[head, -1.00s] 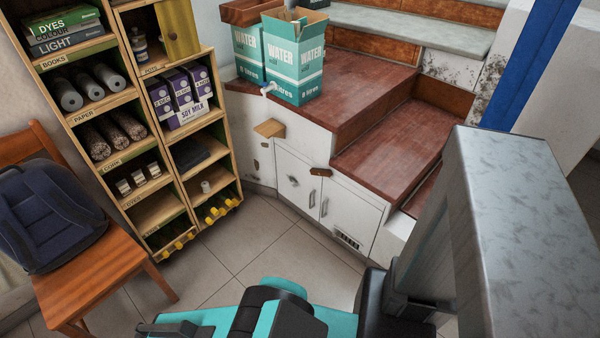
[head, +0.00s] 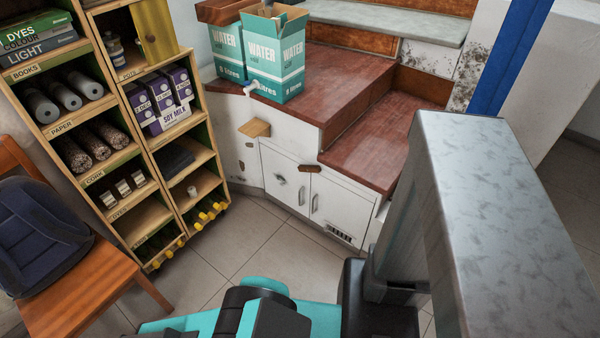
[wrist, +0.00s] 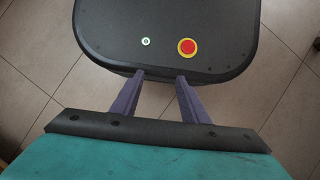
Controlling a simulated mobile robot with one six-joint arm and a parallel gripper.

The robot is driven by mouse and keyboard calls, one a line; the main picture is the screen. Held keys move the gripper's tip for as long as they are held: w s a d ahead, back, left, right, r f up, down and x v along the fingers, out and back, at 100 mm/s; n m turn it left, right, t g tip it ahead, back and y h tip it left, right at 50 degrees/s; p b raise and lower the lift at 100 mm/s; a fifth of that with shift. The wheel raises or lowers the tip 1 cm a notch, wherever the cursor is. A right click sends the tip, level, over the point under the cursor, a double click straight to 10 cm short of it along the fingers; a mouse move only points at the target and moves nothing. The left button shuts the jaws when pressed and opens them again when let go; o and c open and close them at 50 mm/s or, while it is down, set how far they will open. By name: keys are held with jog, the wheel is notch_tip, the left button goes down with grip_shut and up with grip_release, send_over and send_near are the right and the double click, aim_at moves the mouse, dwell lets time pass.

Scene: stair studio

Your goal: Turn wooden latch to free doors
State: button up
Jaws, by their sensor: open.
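The wooden latch (head: 309,168) is a small brown piece at the top of the white cupboard doors under the stairs. It lies roughly level across the line between the left door (head: 284,179) and the right door (head: 327,207). Both doors look closed, each with a grey upright handle near their meeting edge. My gripper (wrist: 160,78) is open and empty in the wrist view, its two purple fingers apart over my own dark base. It is far from the latch, and its fingers do not show in the head view.
A small wooden ledge (head: 255,128) juts from the white wall left of the doors. Water boxes (head: 277,58) stand on the red-brown landing above. A shelf unit (head: 140,130) and a chair (head: 85,285) stand left. Tiled floor (head: 255,245) before the doors is clear.

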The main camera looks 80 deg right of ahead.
jog(key=w+d+f+h+b, duration=0.1)
jog(key=w+d+f+b, duration=0.15)
jog(key=d, duration=0.35)
jog(key=w+d+f+t+h+b, duration=0.1)
jog(key=w+d+h+b, duration=0.15)
jog(key=d, duration=0.45)
jog(key=w+d+f+b, duration=0.1)
jog(key=d+f+b, duration=0.15)
jog(key=d, duration=0.35)
jog(key=d+r+h+b, duration=0.2)
jog(key=d+h+b, duration=0.4)
jog(key=d, duration=1.6)
jog(key=g+h+b, duration=0.4)
jog(key=h+b, duration=0.2)
jog(key=b, duration=0.9)
send_near(302, 170)
jog(key=v, duration=0.5)
jog(key=shift+w+d+f, duration=0.1)
jog(key=b+x, duration=0.2)
jog(key=x, duration=1.1)
jog(key=shift+s+d+b, duration=0.25)
jog(key=shift+d+b, duration=0.05)
jog(key=shift+b, duration=0.1)
